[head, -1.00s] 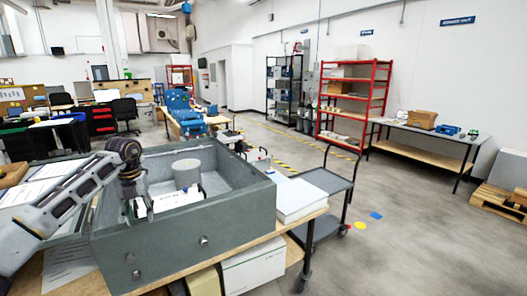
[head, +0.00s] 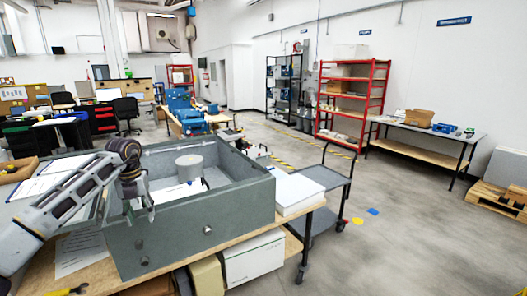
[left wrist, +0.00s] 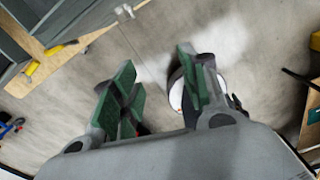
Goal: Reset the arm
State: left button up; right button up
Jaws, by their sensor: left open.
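My left arm comes in from the left in the head view. Its gripper (head: 139,212) points down at the front left of a grey open-topped box (head: 205,222). The fingers overlap the box's front wall in the picture; I cannot tell whether they touch it. In the left wrist view the gripper (left wrist: 158,88) is open, with green-padded fingers wide apart and nothing between them but blurred grey floor. A round white and dark thing (left wrist: 175,95) shows partly behind one finger. My right gripper is not in view.
A grey cylinder (head: 188,168) stands inside the box. A white box (head: 295,192) is to its right, beside a dark trolley (head: 326,178). A yellow-handled tool (left wrist: 42,62) lies on the wooden bench edge. Open floor (head: 410,235) lies at right.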

pick_arm(q)
jog(key=w+d+f+n+t+h, duration=0.25)
jog(key=d+f+h, duration=0.95)
jog(key=d+f, duration=0.85)
notch_tip(320, 180, down, 18)
jog(key=s+f+n+t+y, duration=0.1)
jog(key=s+n+t, duration=0.1)
jog(key=n+t, duration=0.85)
jog(key=s+a+f+n+g+y, duration=0.1)
jog(key=s+a+f+n+y, duration=0.25)
jog(key=s+f, duration=0.5)
jog(key=s+a+f+n+g+y, duration=0.2)
jog(key=s+f+n+y, duration=0.15)
jog(key=s+f, duration=0.45)
jog(key=s+a+f+n+g+y, duration=0.1)
jog(key=s+a+f+n+y, duration=0.1)
jog(key=s+f+n, duration=0.6)
jog(key=s+f+g, duration=0.2)
jog(key=s+f, duration=0.2)
jog(key=s, duration=0.7)
jog(key=s+f+n+g+y, duration=0.1)
jog(key=s+f+g, duration=0.2)
jog(key=s, duration=0.8)
jog(key=s+f+n+g+y, duration=0.1)
jog(key=s+f+g, duration=0.2)
jog(key=s+f, duration=0.4)
jog(key=s, duration=0.5)
jog(key=shift+d, duration=0.4)
